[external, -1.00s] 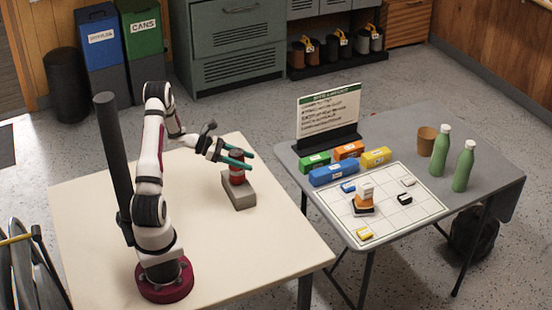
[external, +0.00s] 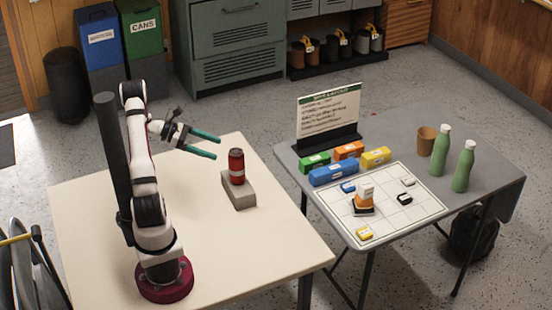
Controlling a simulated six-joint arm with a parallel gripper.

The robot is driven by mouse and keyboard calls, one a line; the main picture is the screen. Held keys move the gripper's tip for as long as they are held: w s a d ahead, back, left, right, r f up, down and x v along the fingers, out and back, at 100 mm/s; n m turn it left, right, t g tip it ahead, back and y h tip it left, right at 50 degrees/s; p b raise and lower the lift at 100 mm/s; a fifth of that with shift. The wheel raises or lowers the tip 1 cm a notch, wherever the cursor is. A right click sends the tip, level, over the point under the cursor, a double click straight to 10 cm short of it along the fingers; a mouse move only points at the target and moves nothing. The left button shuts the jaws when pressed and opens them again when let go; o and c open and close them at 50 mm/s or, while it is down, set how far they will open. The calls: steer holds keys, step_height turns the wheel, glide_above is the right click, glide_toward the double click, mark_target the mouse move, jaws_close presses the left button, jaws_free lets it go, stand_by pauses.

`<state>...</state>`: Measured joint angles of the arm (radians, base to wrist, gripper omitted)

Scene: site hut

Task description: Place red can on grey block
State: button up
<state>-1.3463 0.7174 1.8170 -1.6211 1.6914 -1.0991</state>
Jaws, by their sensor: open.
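The red can (external: 237,167) stands upright on top of the grey block (external: 240,194), towards its far end. The block lies on the cream table (external: 120,210), near the table's right side. My gripper (external: 217,146) is open and empty. Its two green fingers are apart from the can, up and to the left of it in the picture, pointing right. Nothing is between the fingers.
A grey folding table (external: 470,195) to the right holds a sign (external: 328,112), coloured boxes, a white grid board (external: 410,222) with small blocks, a brown cup (external: 426,141) and two green bottles (external: 462,168). The cream table's front is clear.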

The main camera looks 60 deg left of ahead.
steer(key=d+r+m+g+h, duration=0.1)
steer(key=d+r+m+g, duration=0.1)
steer(key=d+m+g, duration=0.35)
steer(key=d+r+m+g+h, duration=0.1)
steer(key=d+r+m+g, duration=0.1)
steer(key=d+m, duration=0.65)
steer(key=s+d+m+g+y, duration=0.2)
steer(key=s+d+m+y, duration=0.3)
steer(key=m, duration=0.5)
steer(key=s+d+r+m+g+y, duration=0.1)
steer(key=s+d+m+g+y, duration=0.1)
steer(key=s+d+m+y, duration=0.3)
steer(key=s+d+m, duration=0.1)
steer(key=s+m, duration=0.3)
steer(key=m, duration=0.2)
steer(key=shift+d+m, duration=0.25)
steer(key=shift+m, duration=0.05)
steer(key=shift+s, duration=0.1)
